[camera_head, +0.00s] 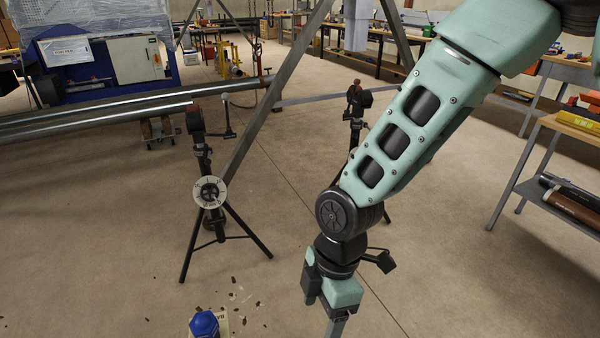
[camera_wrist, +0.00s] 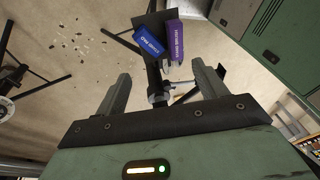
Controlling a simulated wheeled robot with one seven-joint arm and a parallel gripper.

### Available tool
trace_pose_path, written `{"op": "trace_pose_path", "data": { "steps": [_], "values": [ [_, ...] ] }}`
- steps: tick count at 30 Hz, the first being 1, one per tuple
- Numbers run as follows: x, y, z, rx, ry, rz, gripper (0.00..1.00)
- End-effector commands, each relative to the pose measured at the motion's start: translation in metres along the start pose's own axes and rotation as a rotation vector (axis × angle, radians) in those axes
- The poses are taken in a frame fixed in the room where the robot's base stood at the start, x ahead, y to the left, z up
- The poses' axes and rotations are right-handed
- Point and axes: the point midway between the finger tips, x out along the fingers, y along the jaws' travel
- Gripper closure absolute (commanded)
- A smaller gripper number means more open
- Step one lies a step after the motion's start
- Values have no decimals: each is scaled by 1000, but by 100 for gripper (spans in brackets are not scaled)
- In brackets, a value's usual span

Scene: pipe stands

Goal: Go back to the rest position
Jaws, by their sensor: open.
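My gripper (camera_wrist: 162,72) is open in the wrist view, with its two fingers apart and nothing held between them. In the head view my gripper (camera_head: 336,326) hangs down at the bottom centre, and its fingertips are cut off by the frame edge. My teal arm reaches down from the upper right. Beyond the fingers in the wrist view are a blue box (camera_wrist: 148,42) and a purple box (camera_wrist: 174,40), close together by a dark stand. They are apart from the fingers.
A pipe stand (camera_head: 203,165) with tripod legs stands left of my arm. Another stand (camera_head: 354,102) is partly behind my arm. Long steel pipes (camera_head: 100,117) lie at left. A blue object (camera_head: 204,324) is at the bottom. A workbench (camera_head: 570,125) stands at right.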

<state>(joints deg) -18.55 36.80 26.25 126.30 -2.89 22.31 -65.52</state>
Motion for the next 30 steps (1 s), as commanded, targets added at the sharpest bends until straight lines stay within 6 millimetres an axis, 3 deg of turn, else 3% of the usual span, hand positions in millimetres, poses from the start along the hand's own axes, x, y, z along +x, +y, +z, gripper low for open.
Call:
{"op": "trace_pose_path", "data": {
  "steps": [1, 3, 9, 13, 18, 21, 30],
  "values": [
    [-31, -11, 0, 90, -22, 22, 29],
    [-61, -26, 3, 234, -45, 44, 29],
    [-135, -76, 12, 653, -82, 124, 29],
    [-170, -109, 19, 908, -80, 176, 29],
    [-194, -138, 25, 1135, -64, 218, 29],
    [-198, -145, 27, 1199, -57, 229, 29],
    [-199, -148, 28, 1222, -55, 231, 29]
  ]
}}
